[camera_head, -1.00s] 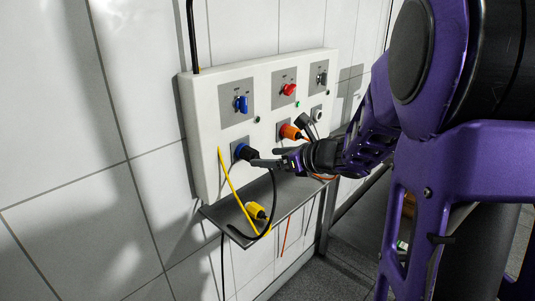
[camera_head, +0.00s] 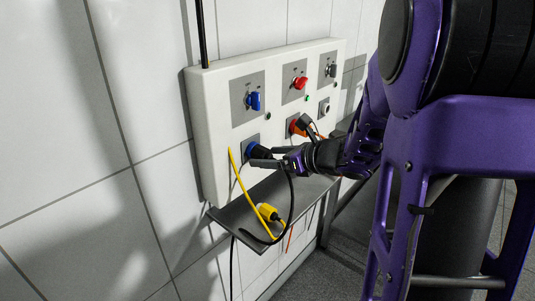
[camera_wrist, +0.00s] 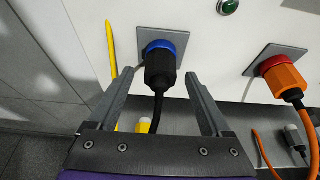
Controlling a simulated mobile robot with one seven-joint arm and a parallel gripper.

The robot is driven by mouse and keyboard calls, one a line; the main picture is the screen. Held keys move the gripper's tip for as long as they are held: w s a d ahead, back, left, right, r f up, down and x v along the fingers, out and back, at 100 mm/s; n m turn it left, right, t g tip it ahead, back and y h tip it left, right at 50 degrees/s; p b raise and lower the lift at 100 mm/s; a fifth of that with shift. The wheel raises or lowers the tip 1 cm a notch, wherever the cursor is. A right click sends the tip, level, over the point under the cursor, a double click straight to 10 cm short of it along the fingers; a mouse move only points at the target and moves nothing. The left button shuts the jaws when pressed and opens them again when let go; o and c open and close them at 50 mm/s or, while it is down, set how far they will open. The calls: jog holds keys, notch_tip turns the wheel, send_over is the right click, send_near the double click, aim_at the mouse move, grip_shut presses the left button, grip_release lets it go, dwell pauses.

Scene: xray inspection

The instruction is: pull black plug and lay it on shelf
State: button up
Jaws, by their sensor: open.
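The black plug (camera_wrist: 160,70) sits in the blue-rimmed socket (camera_wrist: 165,45) on the white panel, and its black cable hangs down from it. The plug is mostly hidden behind my gripper in the head view. My gripper (camera_wrist: 152,82) is open, with one finger on each side of the plug and its cable end, and a visible gap on both sides. In the head view my gripper (camera_head: 266,157) is at the blue socket. The grey shelf (camera_head: 228,219) is below the panel, with the black cable looping over it.
A yellow connector (camera_head: 268,212) lies on the shelf. An orange plug (camera_wrist: 287,80) sits in the red-rimmed socket to the right. The panel (camera_head: 213,110) carries a blue switch (camera_head: 253,101) and a red switch (camera_head: 300,83). A yellow cable (camera_wrist: 112,60) runs left of the plug.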

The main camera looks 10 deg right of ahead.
dwell(0.4)
grip_shut()
dwell(0.6)
